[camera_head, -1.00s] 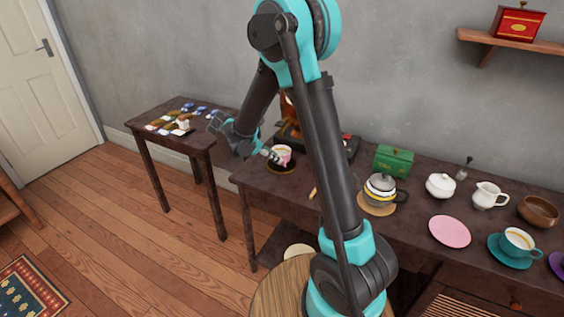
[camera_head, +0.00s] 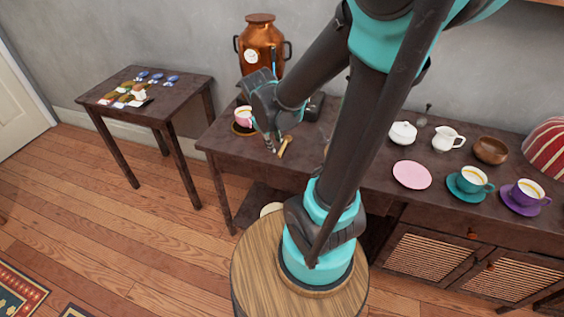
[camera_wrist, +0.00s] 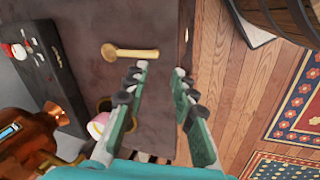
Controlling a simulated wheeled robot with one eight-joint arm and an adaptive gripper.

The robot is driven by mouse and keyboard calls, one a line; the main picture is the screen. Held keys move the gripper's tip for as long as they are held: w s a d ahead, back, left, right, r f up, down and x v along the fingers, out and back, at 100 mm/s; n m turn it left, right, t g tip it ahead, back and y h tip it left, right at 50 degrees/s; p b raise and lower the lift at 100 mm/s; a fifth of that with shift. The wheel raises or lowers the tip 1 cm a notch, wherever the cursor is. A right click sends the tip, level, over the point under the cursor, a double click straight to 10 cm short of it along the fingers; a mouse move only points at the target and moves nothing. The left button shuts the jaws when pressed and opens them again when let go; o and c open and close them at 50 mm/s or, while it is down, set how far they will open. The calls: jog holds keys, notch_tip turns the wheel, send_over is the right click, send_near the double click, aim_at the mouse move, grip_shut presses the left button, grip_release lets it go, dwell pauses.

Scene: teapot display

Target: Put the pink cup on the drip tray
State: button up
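The pink cup (camera_head: 243,115) stands upright on the dark round drip tray (camera_head: 238,130), in front of the copper urn (camera_head: 260,48). Its rim shows a yellowish content or lining. In the wrist view the pink cup (camera_wrist: 97,128) is partly hidden behind the left finger, outside the gap between the fingers. My gripper (camera_head: 270,149) is just right of the cup, low over the table. In the wrist view my gripper (camera_wrist: 160,69) is open, with nothing between its fingers.
A brass scoop (camera_head: 285,147) lies right of my gripper. A pink saucer (camera_head: 412,175), white sugar bowl (camera_head: 403,133), white jug (camera_head: 447,138), wooden bowl (camera_head: 490,150), teal cup (camera_head: 472,180) and purple cup (camera_head: 525,192) stand farther right. My arm hides the table's middle.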

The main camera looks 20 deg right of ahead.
jog(key=s+f+m+t+y, duration=0.1)
jog(key=s+f+m+y, duration=0.1)
jog(key=s+m, duration=0.5)
jog(key=shift+s+d+f+m, duration=0.15)
jog(key=shift+s+f+m, duration=0.1)
jog(key=shift+s+m, duration=0.15)
